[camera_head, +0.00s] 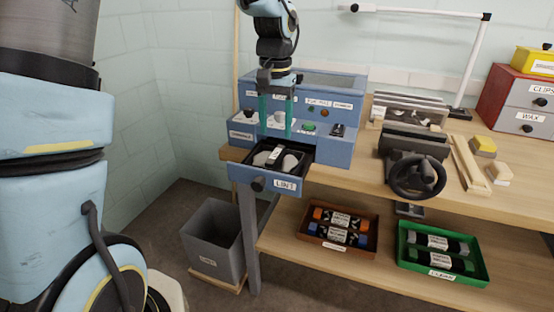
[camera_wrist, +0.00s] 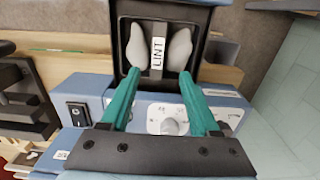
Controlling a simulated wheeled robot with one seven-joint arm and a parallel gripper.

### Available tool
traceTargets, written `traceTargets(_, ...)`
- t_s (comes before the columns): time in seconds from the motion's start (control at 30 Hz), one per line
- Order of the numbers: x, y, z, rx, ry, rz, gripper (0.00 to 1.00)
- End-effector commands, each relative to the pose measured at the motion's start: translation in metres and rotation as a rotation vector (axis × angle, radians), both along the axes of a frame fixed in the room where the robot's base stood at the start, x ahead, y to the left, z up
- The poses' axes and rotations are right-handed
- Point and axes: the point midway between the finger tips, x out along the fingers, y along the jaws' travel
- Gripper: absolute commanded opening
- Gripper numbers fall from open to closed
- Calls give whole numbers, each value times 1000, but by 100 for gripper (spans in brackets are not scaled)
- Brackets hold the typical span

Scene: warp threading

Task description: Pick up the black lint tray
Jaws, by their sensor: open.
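The black lint tray (camera_head: 296,148) sits inside an open blue drawer (camera_head: 236,173) labelled LINT, at the front of the blue machine. Grey lint lumps lie in the tray on both sides of a handle bar with a white LINT label. The wrist view shows the tray (camera_wrist: 196,69) at the top, with the label upright between the lumps. My gripper (camera_head: 275,136) is open and empty, pointing down above the tray. Its teal fingers (camera_wrist: 158,75) stand apart on either side of the labelled bar in the wrist view. I cannot tell the exact height of the fingertips above the tray.
The blue machine (camera_head: 345,150) with knobs and switches stands right behind the drawer. A grey bin (camera_head: 212,242) is on the floor below left. A hand-wheel device (camera_head: 417,178) stands on the bench to the right.

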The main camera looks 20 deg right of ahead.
Motion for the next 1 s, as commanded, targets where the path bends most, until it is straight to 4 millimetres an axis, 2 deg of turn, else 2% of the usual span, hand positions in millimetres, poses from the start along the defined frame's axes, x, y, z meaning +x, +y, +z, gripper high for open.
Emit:
traceTargets(0.1,0,0,-17,1,1,-1,62)
traceTargets(0.37,-1,-1,-36,1,1,0,62)
traceTargets(0.6,-3,-4,-71,1,1,0,62)
traceTargets(0.73,-3,-4,-78,-1,-1,1,62)
traceTargets(0.93,-2,-4,-79,-2,-2,1,62)
traceTargets(1.0,-2,-4,-79,-1,-1,1,55)
